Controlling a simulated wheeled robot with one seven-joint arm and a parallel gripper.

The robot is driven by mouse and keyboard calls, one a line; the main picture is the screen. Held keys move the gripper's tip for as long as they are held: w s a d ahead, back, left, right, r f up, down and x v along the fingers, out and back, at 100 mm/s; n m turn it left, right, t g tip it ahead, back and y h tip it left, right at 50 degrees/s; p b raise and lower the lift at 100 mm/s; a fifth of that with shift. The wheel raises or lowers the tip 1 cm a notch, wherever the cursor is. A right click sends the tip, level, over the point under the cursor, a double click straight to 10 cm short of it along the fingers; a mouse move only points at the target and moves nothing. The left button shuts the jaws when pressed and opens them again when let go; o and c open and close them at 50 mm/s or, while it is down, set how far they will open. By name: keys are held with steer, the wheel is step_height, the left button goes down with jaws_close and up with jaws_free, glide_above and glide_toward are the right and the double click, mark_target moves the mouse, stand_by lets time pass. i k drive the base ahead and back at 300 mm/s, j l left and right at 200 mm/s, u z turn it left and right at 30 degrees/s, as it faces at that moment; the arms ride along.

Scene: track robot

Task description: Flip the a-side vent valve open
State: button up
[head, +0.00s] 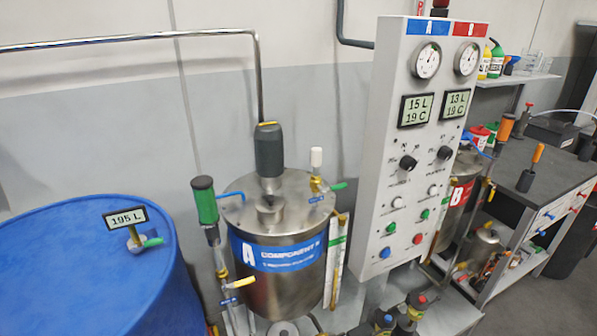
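The a-side tank (277,262) is a steel vessel with a blue band marked A and COMPONENT. On the right of its lid stands a small brass valve (315,184) with a white cap above it and a blue tag below; it appears to be the a-side vent valve. Its green lever (338,186) points out to the right, slightly raised. The tag is too small to read, and I cannot tell from the lever whether the valve is open or shut. My gripper is not in view.
A dark grey motor (268,150) stands on the lid, left of the valve. A green-topped cylinder (204,200) is at the tank's left, beside a blue drum (90,260) reading 195 L. The control panel (408,150) rises close on the right. A workbench (530,170) stands farther right.

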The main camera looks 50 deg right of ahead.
mark_target(337, 187)
steer(key=z, duration=0.9)
